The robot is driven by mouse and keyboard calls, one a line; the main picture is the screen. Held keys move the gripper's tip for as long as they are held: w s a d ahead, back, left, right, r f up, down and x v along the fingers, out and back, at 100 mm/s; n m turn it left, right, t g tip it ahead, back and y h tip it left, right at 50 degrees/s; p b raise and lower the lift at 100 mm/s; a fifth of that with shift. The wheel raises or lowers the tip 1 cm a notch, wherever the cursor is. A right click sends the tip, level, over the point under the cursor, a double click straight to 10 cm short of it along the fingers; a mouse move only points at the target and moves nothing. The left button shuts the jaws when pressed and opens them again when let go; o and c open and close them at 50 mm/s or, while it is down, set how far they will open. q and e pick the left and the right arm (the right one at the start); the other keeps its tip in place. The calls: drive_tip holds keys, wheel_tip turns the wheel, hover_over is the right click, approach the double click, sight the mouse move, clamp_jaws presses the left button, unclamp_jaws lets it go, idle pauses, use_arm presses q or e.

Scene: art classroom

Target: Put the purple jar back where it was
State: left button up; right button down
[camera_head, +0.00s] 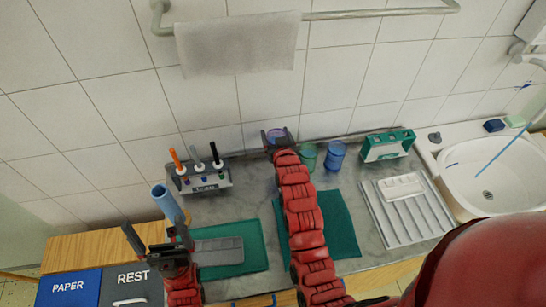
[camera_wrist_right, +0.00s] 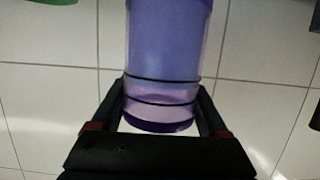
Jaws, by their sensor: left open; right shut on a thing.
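The purple jar (camera_wrist_right: 168,55) is between the two fingers of my right gripper (camera_wrist_right: 166,95), seen close up in the right wrist view against white wall tiles. In the head view the right arm reaches up the middle to the back of the counter. There the jar (camera_head: 279,133) shows as a small purple patch at the end of my right gripper (camera_head: 277,138), mostly hidden by it. A green jar (camera_head: 307,156) and a blue jar (camera_head: 335,154) stand just right of it. My left gripper (camera_head: 155,240) is open and empty at the lower left, near the blue tube.
A marker holder (camera_head: 204,182) stands at the back left. A green-and-white box (camera_head: 388,146) stands right of the jars, with a ribbed white tray (camera_head: 405,215) in front and a sink (camera_head: 500,170) beyond. Teal mats (camera_head: 340,225) lie on the grey counter. A towel (camera_head: 235,45) hangs above.

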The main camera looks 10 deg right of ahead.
drive_tip(key=f+b, duration=0.1)
drive_tip(key=f, duration=0.3)
drive_tip(key=f+b, duration=0.1)
drive_tip(key=f, duration=0.4)
drive_tip(key=shift+s+f, duration=0.2)
drive_tip(key=shift+f, duration=0.1)
drive_tip(key=shift+f+b, duration=0.15)
drive_tip(key=shift+b, duration=0.15)
unclamp_jaws()
